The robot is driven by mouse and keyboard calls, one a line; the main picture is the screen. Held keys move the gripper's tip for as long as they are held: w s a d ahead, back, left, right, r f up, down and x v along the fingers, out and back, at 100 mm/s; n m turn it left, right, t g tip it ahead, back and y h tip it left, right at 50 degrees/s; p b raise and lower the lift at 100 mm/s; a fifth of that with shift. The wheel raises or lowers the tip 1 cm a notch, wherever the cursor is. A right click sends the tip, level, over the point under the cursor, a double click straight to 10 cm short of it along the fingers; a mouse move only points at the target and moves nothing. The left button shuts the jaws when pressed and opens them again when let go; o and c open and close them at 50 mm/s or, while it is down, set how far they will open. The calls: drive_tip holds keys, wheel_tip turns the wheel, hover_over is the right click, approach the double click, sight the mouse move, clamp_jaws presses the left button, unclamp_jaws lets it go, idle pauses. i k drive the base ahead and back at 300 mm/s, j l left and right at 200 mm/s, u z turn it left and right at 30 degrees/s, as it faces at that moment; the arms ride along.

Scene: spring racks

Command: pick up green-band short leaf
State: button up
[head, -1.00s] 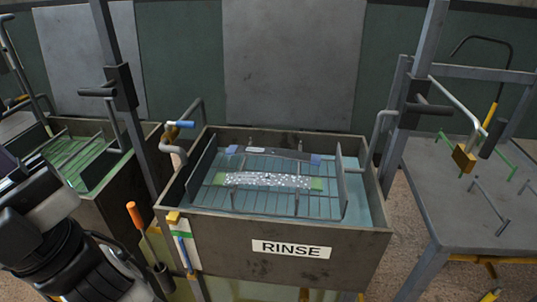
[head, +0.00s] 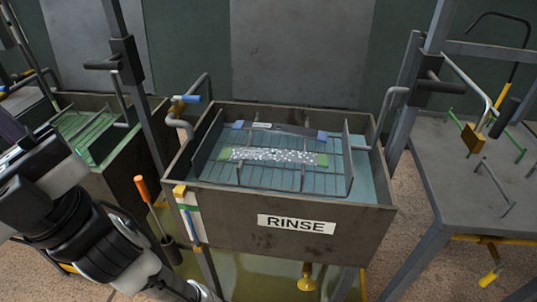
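The green-band short leaf (head: 272,155) is a slightly arched strip with green bands at both ends and a pale, speckled middle. In the head view it lies across the wire rack (head: 252,176) inside the tank labelled RINSE (head: 330,245). A darker leaf with blue bands (head: 280,129) lies just behind it, roughly parallel. My arm shows at the lower left, outside the tank, but my gripper's fingers are not in view.
Dark uprights of the rack stand at both sides of the leaves. A pipe with a blue handle (head: 187,99) is at the tank's back left corner. A green-lit tank (head: 85,135) is at left. A grey table (head: 460,195) with hooks and a padlock is at right.

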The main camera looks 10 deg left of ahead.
sight(227, 153)
drive_tip(key=i+l+u, duration=0.45)
drive_tip(key=i+l, duration=0.4)
